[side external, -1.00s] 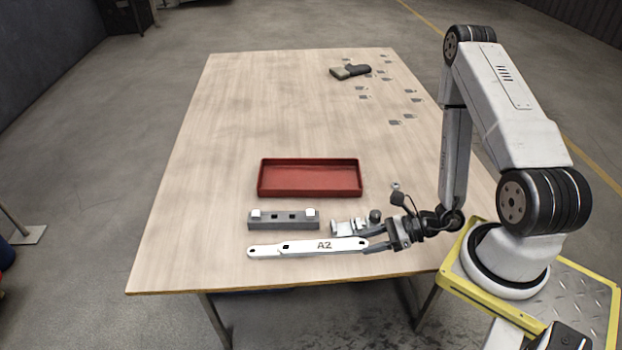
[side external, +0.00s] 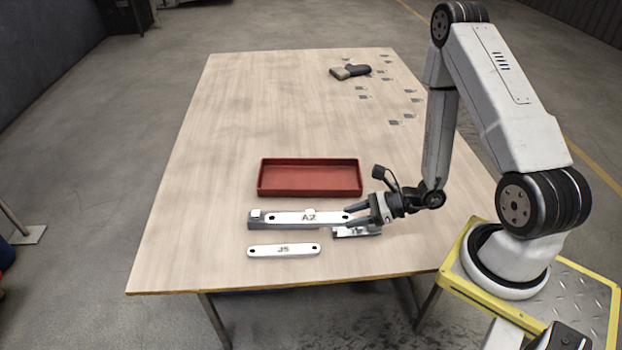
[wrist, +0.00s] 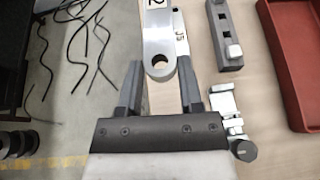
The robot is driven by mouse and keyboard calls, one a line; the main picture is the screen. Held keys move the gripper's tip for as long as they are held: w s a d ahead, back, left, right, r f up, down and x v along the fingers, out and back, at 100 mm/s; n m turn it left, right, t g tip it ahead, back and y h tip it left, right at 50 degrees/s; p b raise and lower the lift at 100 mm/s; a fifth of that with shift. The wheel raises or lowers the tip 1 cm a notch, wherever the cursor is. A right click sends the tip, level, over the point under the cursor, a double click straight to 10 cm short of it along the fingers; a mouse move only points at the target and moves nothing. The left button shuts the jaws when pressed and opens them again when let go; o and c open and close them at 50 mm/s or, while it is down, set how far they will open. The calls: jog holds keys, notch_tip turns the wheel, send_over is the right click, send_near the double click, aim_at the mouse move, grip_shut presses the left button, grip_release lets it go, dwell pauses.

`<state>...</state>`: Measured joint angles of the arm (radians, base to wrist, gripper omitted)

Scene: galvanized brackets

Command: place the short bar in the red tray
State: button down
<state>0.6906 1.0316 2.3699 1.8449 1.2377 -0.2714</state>
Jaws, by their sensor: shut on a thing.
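My gripper (side external: 359,213) is shut on the near end of a long pale bar marked A2 (side external: 308,218). In the wrist view my fingers (wrist: 160,85) flank the holed end of this bar (wrist: 157,42). The bar appears raised above the table. The short bar, marked J5 (side external: 284,250), lies flat on the table near the front edge. In the wrist view it is partly hidden behind the held bar (wrist: 180,38). The red tray (side external: 310,178) is empty and stands farther back; its edge shows in the wrist view (wrist: 285,70).
A grey block with white pegs (side external: 253,223) is partly covered by the held bar in the side view. A metal clamp-like fixture (side external: 356,232) sits beside it. A dark hand tool (side external: 352,71) and several small plates (side external: 395,122) lie far back. The left table area is clear.

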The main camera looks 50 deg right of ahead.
jog(key=w+a+r+m+t+h, duration=0.1)
jog(key=w+a+r+m+h, duration=0.1)
jog(key=w+r, duration=1.1)
jog(key=shift+w+a+r, duration=0.25)
jog(key=shift+a+r, duration=0.55)
jog(key=shift+a, duration=0.1)
jog(key=shift+f, duration=0.1)
jog(key=s+d+f+n+y, duration=0.1)
jog(key=s+d+f, duration=0.3)
jog(key=s+f, duration=0.6)
jog(key=s+a+f+n+g+y, duration=0.1)
jog(key=s+a+f, duration=0.1)
jog(key=s+f, duration=0.4)
jog(key=s, duration=0.3)
jog(key=shift+s+f+n, duration=0.3)
jog(key=shift+f, duration=0.1)
jog(key=shift+w+a, duration=0.1)
